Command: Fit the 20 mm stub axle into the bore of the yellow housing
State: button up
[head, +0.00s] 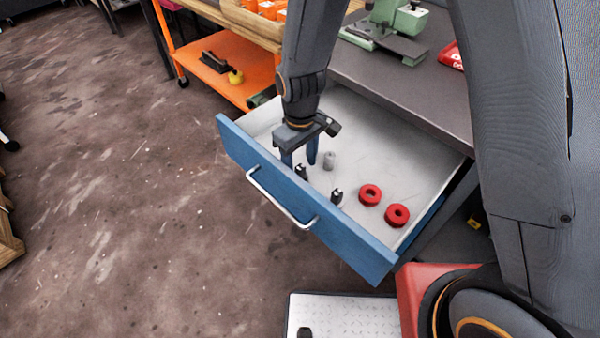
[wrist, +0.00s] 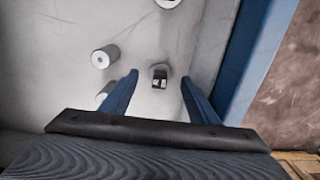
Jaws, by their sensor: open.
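My gripper (head: 300,160) is inside the open drawer, pointing down near the drawer front. Its blue fingers are apart. In the wrist view, a small black-and-grey piece (wrist: 160,77) shows in the gap between the fingertips, with space on both sides; I cannot tell their height above it. Grey cylinders (wrist: 103,57) lie left of the fingers in the wrist view, one partly hidden by the left finger; one grey cylinder (head: 329,160) shows in the head view. I cannot tell which piece is the 20 mm stub axle. A small yellow part (head: 236,77), possibly the housing, sits on the orange cart's lower shelf.
The drawer's blue front (head: 300,205) with its handle stands close to the gripper. Two red rings (head: 370,194) and a black piece (head: 337,195) lie to the right in the drawer. The bench top (head: 415,85) overhangs its back.

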jog(key=shift+f, duration=0.85)
jog(key=c, duration=1.3)
